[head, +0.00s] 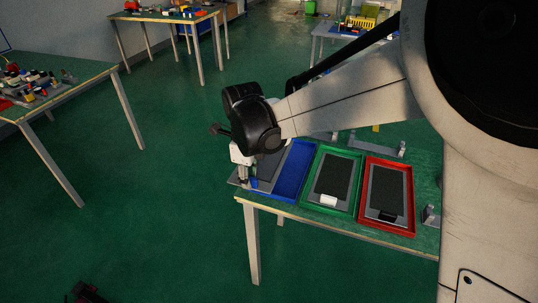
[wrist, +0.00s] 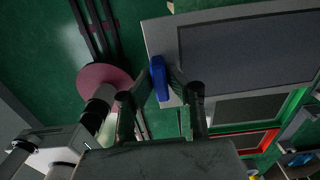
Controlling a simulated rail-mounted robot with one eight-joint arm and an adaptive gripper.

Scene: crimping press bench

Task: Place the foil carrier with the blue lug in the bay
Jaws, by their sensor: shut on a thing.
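My gripper (wrist: 160,85) is shut on the blue lug (wrist: 159,78) at the end of a grey foil carrier (wrist: 160,40) with a dark panel. In the head view my gripper (head: 245,176) is at the table's near left corner. The held carrier (head: 270,168) shows there beside my wrist, overlapping the left part of the blue tray (head: 294,172). The visible part of the blue tray is empty. I cannot tell whether the carrier touches the tray. My wrist hides part of both.
A green tray (head: 310,198) holds a carrier with a white lug (head: 328,201). A red tray (head: 367,211) holds a carrier with a black lug (head: 388,216). Grey brackets (head: 376,146) stand behind the trays. Other cluttered tables stand farther off, with open floor between.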

